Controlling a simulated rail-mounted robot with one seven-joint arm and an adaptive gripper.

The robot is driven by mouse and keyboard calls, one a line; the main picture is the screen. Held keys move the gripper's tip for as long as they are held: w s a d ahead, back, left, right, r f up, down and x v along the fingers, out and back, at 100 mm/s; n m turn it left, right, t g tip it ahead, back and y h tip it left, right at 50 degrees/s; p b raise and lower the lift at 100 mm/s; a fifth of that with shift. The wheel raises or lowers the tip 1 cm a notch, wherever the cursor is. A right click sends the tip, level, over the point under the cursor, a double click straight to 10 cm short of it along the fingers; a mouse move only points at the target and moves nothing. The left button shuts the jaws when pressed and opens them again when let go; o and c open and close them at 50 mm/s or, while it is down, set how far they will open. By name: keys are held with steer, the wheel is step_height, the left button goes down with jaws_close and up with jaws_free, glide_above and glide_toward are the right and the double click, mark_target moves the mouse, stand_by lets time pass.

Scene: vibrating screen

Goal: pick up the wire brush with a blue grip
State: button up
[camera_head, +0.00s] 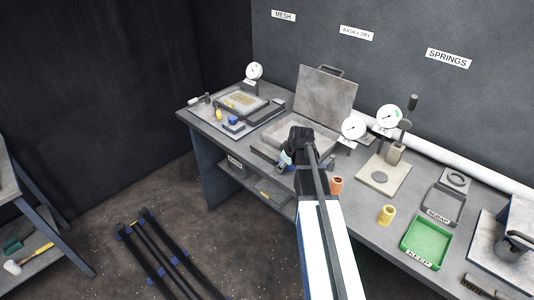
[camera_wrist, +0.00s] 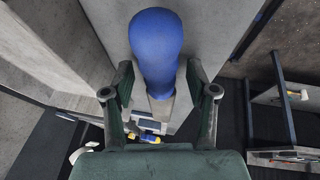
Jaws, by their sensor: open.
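The wire brush's rounded blue grip (camera_wrist: 156,45) fills the upper middle of the wrist view, narrowing downward to a grey-brown part. My gripper (camera_wrist: 159,72) is open, with one green finger on each side of the grip's lower part in the picture. Gaps show between the fingers and the grip; I cannot tell its exact depth between them. The brush's bristles cannot be made out. In the head view my gripper (camera_head: 285,160) is low at the bench's front edge, beside the grey tray, partly covered by my arm; the brush cannot be made out there.
The tray (camera_head: 318,130) has a raised lid (camera_head: 325,92) behind it. Dial gauges (camera_head: 353,128) stand to the right. An orange spring (camera_head: 336,185), a yellow spring (camera_head: 386,214) and a green KEEP tray (camera_head: 427,242) are farther right. A lower shelf (camera_head: 262,190) lies below.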

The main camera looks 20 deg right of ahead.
steer(key=shift+f, duration=0.1)
jaws_close()
stand_by(0.4)
